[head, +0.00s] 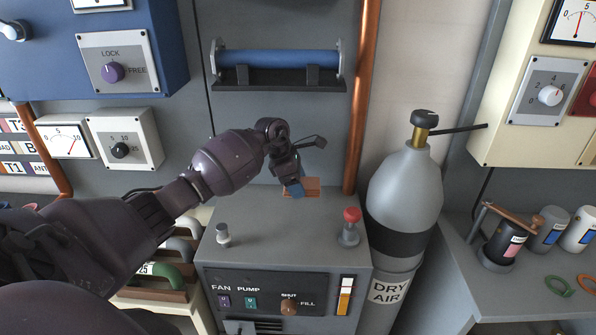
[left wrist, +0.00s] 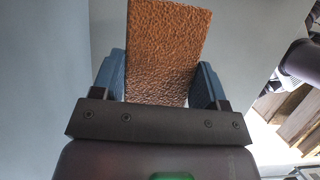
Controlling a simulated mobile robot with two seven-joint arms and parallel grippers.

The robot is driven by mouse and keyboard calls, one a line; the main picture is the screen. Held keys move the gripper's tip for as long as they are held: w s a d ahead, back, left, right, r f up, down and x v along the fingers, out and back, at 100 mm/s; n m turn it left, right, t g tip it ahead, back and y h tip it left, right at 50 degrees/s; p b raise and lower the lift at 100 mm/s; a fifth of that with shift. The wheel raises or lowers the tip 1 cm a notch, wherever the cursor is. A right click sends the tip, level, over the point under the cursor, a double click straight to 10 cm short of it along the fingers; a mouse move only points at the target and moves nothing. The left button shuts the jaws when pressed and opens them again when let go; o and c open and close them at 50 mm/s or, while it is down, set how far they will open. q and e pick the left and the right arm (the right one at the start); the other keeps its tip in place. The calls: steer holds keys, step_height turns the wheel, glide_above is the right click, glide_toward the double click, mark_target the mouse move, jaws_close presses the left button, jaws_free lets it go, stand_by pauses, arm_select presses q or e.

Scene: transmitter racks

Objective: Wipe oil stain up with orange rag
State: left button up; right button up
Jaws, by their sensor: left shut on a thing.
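My left gripper (head: 296,187) is over the back of the grey cabinet top (head: 283,222). Its blue fingers are shut on the orange rag (head: 313,186), a flat textured block. In the left wrist view the rag (left wrist: 167,50) stands out between the two fingers (left wrist: 160,85) and fills the gap. I cannot tell whether the rag touches the cabinet top or is a little above it. I see no oil stain in either view; the arm and rag hide part of the cabinet's back. My right gripper is not in view.
A red-capped valve (head: 351,222) and a small grey knob post (head: 223,234) stand on the cabinet top. A copper pipe (head: 363,100) runs up behind it. A grey dry air cylinder (head: 404,190) stands to the right. A blue roll on a bracket (head: 279,58) hangs above.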

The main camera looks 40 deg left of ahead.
arm_select(q)
steer(key=shift+r+p, duration=0.5)
steer(key=shift+r, duration=1.05)
